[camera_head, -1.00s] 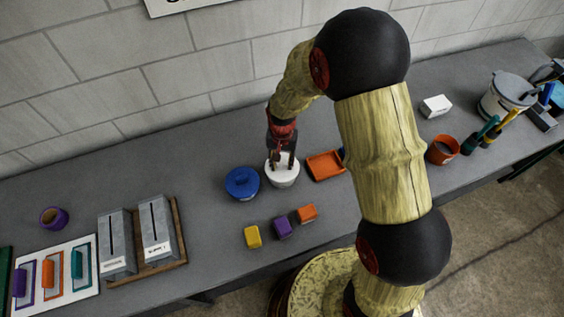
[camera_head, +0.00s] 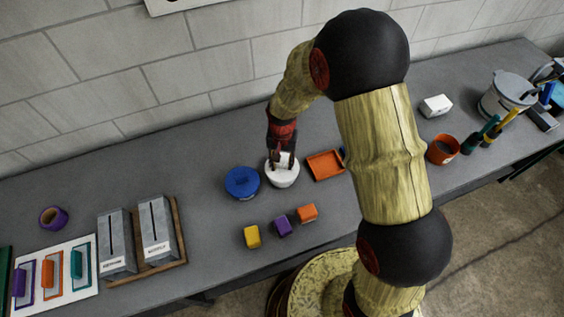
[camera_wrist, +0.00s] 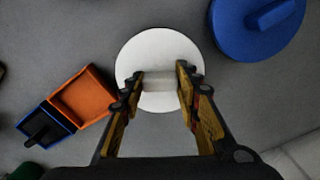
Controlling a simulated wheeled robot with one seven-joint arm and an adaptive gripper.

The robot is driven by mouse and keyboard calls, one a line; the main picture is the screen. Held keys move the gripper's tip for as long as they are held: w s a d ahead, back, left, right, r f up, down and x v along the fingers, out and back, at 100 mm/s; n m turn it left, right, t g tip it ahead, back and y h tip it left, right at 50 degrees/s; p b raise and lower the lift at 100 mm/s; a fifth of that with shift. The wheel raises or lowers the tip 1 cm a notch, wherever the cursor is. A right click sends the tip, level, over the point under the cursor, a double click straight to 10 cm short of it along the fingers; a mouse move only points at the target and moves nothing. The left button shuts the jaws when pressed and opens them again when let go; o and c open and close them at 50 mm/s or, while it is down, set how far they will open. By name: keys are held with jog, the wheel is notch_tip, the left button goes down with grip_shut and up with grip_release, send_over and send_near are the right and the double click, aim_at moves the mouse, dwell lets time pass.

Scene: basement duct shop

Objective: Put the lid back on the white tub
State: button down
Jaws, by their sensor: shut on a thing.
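The white tub (camera_head: 283,181) stands upright on the grey bench below my gripper (camera_head: 282,164). The round white lid (camera_wrist: 147,50) fills the middle of the wrist view, with a pale bar handle across it. My gripper, also in the wrist view (camera_wrist: 158,83), is shut on this handle, one finger at each end. The lid is level over the tub's mouth and looks centred on it. I cannot tell whether it rests fully on the rim. The lid hides the tub in the wrist view.
A blue-lidded tub (camera_head: 242,182) stands close on the left. An orange tray (camera_head: 325,165) is close on the right. Yellow (camera_head: 252,237), purple (camera_head: 283,226) and orange (camera_head: 307,213) blocks lie in front. The bench behind the white tub is clear.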

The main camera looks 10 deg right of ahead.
dwell(0.3)
jog(key=c, duration=1.3)
grip_release()
jog(key=o, duration=0.4)
jog(key=shift+o, duration=0.8)
jog(key=shift+r, duration=0.1)
jog(key=shift+r+p, duration=2.25)
jog(key=shift+r, duration=1.15)
jog(key=c, duration=0.3)
jog(key=c, duration=1.5)
